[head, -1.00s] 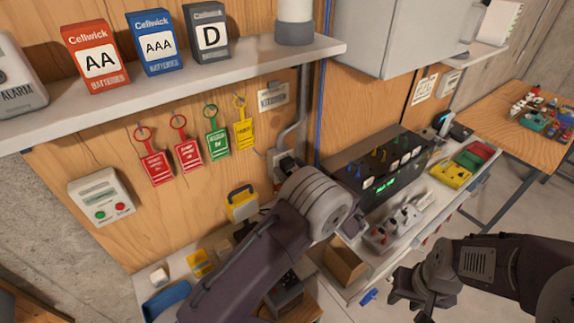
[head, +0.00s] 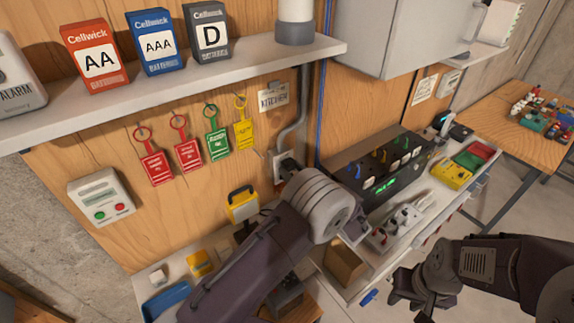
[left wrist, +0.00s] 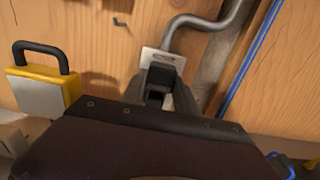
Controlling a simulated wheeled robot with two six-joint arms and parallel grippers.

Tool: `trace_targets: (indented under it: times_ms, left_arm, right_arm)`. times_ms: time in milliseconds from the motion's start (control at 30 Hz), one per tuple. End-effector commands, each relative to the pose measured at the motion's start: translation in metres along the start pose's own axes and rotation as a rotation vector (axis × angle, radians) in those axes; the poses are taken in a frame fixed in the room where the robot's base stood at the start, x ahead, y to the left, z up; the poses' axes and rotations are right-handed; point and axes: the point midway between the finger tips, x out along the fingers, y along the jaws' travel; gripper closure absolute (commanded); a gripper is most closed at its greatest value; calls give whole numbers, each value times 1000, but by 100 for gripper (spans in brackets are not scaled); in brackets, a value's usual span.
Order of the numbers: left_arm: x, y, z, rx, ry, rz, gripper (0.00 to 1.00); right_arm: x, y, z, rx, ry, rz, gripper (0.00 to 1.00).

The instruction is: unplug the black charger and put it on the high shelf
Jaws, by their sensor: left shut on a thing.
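My left gripper (left wrist: 157,88) is shut on the black charger (left wrist: 161,75) in front of the wall socket's light plate (left wrist: 148,62). The charger shows as a small dark block by the plate in the head view (head: 289,166); whether its pins are still in the socket cannot be told. My left wrist hides most of the fingers in the head view. The high shelf (head: 265,52) runs along the wall at the upper left. My right gripper (head: 412,299) hangs low at the right, away from the wall, with its fingers apart and empty.
The shelf holds red, blue and dark battery boxes (head: 208,34), an alarm box and a grey-white cylinder (head: 295,22). Bare shelf lies in front of the boxes. Coloured tags (head: 187,150) hang below. A grey conduit (head: 300,110) rises above the socket. A yellow padlock (head: 242,204) is left of it.

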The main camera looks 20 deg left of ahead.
Motion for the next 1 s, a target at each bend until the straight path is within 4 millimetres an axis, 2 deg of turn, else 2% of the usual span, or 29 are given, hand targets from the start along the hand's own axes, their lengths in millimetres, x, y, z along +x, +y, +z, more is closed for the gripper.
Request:
trace_targets:
  times_ms: [1000]
  left_arm:
    - [-41, 0, 0, 0, -1, -1, 100]
  right_arm:
    - [0, 0, 0, 0, 0, 0, 64]
